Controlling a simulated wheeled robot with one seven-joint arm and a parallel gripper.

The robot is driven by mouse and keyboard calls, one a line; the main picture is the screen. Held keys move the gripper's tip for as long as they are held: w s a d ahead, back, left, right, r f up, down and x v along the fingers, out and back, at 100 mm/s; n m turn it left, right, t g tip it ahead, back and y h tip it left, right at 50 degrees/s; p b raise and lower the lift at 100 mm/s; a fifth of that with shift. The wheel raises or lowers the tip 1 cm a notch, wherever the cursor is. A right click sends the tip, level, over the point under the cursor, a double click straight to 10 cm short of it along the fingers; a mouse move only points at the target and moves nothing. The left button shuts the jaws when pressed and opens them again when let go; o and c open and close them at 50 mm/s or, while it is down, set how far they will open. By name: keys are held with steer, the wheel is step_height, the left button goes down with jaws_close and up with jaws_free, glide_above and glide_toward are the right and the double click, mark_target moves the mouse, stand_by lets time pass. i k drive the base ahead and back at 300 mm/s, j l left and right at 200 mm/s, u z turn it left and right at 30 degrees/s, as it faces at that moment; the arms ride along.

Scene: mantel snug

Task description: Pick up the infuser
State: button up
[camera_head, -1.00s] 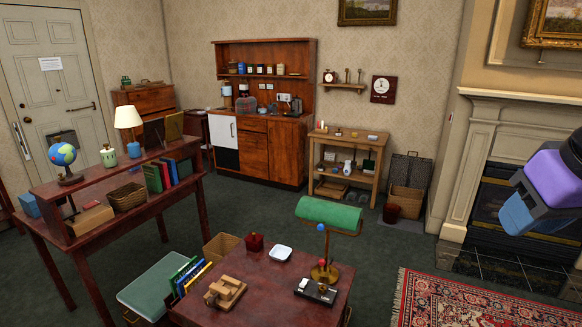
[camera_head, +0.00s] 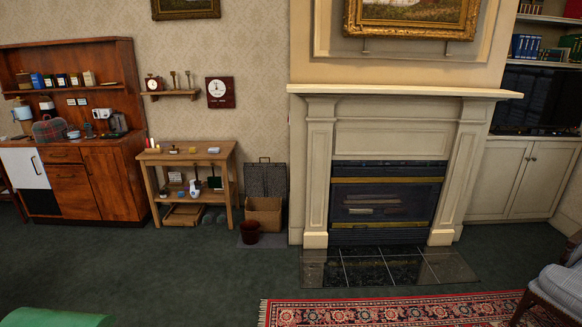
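I cannot pick out the infuser for certain in this view; the small items are too small to tell apart. A wooden hutch cabinet (camera_head: 84,190) stands at the left, with a tartan-patterned cosy-like object (camera_head: 49,129), a coffee-maker-like appliance (camera_head: 114,122) and small items on its counter. Several jars and boxes stand on its upper shelf. A light wooden side table (camera_head: 190,157) to its right carries several small objects. My gripper is not in view.
A fireplace (camera_head: 387,200) with a dark tiled hearth (camera_head: 385,268) stands in the middle. A cardboard box (camera_head: 264,213) and dark red bin (camera_head: 249,231) sit by the side table. A green lamp shade (camera_head: 55,318) and patterned armchair (camera_head: 560,290) edge the view. Green carpet (camera_head: 190,275) between is clear.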

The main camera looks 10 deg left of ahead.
mark_target(89, 130)
steer(key=i+l+u, duration=0.15)
steer(key=i, duration=0.55)
steer(key=i+l+u, duration=0.15)
steer(key=i, duration=0.55)
steer(key=i+j+u, duration=0.1)
steer(key=i+u, duration=0.25)
steer(key=i, duration=0.25)
steer(key=i+u, duration=0.4)
steer(key=i, duration=0.2)
steer(key=i+l+u, duration=0.35)
steer(key=i, duration=0.2)
steer(key=i+j+u, duration=0.2)
steer(key=i+u, duration=0.15)
steer(key=i, duration=0.35)
steer(key=i+u, duration=0.35)
steer(key=i, duration=0.4)
steer(key=i+l+u, duration=0.2)
steer(key=i+u, duration=0.15)
steer(key=i, duration=0.35)
steer(key=i+u, duration=0.25)
steer(key=i, duration=0.65)
steer(key=i+u, duration=0.2)
steer(key=i, duration=0.7)
steer(key=i+z, duration=0.45)
steer(key=i+j+z, duration=0.3)
steer(key=i+z, duration=0.15)
steer(key=i+j+z, duration=0.95)
steer(key=j, duration=0.1)
